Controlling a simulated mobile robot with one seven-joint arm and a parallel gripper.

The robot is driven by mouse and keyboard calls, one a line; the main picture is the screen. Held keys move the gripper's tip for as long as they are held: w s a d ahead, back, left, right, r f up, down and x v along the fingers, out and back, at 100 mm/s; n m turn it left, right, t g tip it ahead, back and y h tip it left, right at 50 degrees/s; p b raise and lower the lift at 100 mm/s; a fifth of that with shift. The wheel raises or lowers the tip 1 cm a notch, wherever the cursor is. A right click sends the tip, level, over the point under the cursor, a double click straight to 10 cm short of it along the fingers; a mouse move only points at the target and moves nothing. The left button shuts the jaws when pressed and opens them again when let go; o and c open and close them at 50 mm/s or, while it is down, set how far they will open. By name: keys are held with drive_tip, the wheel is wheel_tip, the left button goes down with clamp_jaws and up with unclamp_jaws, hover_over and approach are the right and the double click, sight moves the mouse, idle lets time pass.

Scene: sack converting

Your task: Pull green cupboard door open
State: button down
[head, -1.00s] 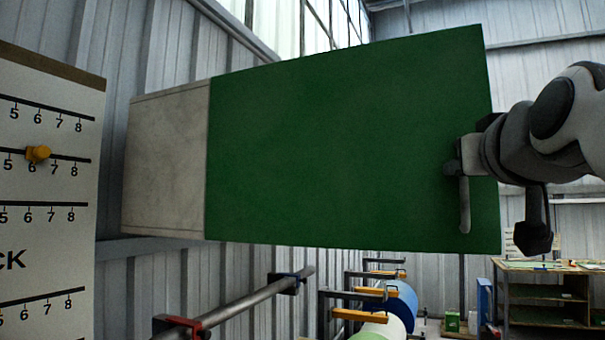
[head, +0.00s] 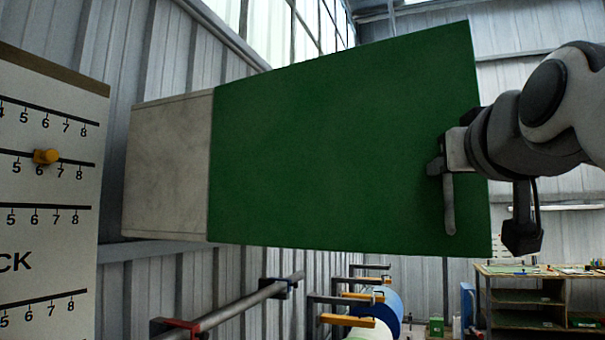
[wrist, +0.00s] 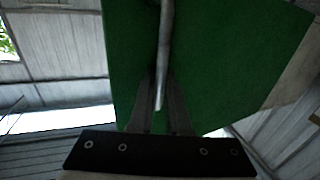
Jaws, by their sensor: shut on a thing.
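The green cupboard door (head: 340,150) fills the middle of the head view, with the pale cupboard side (head: 168,168) at its left edge. A grey vertical bar handle (head: 449,210) stands near the door's right edge. My gripper (head: 441,168) reaches in from the right and is shut on the upper part of this handle. In the wrist view the handle (wrist: 165,45) runs between my two fingers, with the green door (wrist: 220,60) behind it. My fingers hide part of the handle. No inside of the cupboard shows.
Below the door are a metal roller bar (head: 250,300) and rolls on racks (head: 385,305). A shelved workbench (head: 525,295) stands at the lower right.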

drive_tip(key=shift+s+a, duration=0.35)
drive_tip(key=shift+s, duration=0.1)
drive_tip(key=shift+r, duration=0.1)
drive_tip(key=c, duration=1.2)
unclamp_jaws()
drive_tip(key=shift+o, duration=0.2)
drive_tip(key=s+a+b, duration=0.1)
drive_tip(key=s+a, duration=0.1)
drive_tip(key=s, duration=1.5)
drive_tip(key=shift+s+a, duration=0.15)
drive_tip(key=shift+a, duration=0.25)
